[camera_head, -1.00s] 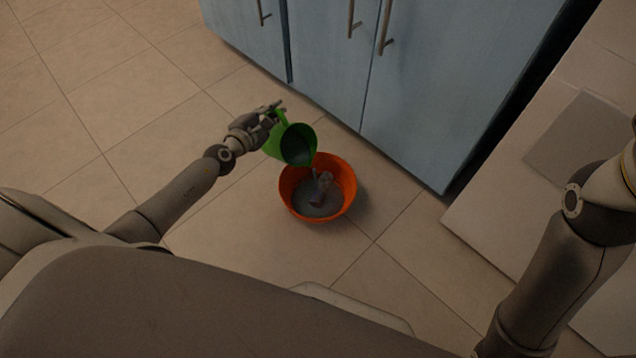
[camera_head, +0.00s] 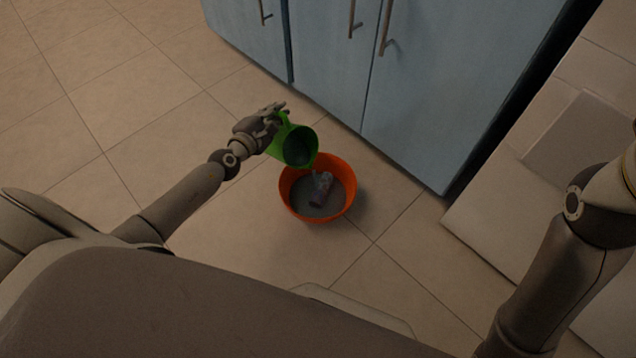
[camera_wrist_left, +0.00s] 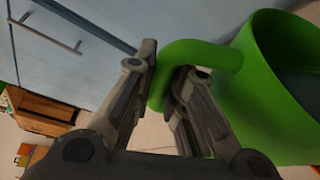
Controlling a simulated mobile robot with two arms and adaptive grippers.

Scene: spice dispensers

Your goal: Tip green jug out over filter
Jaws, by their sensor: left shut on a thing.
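The green jug (camera_head: 292,147) is tilted toward an orange bowl (camera_head: 318,214), with its mouth at the bowl's upper left rim. My left gripper (camera_head: 275,114) is shut on the jug's handle, which also shows between the fingers in the left wrist view (camera_wrist_left: 205,55). The jug's inside looks dark, and I cannot tell how much is in it. A greyish-purple object (camera_head: 321,187) lies in the bowl, on a grey surface that fills its bottom. I cannot make out a filter for certain. My right gripper is out of view; only part of that arm shows at the right.
Blue cabinets (camera_head: 330,60) with metal handles stand behind the bowl. A white unit (camera_head: 540,200) is at the right. The tiled floor (camera_head: 110,110) is clear at the left. The left wrist view shows an open wooden shelf (camera_wrist_left: 42,112) at the far left.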

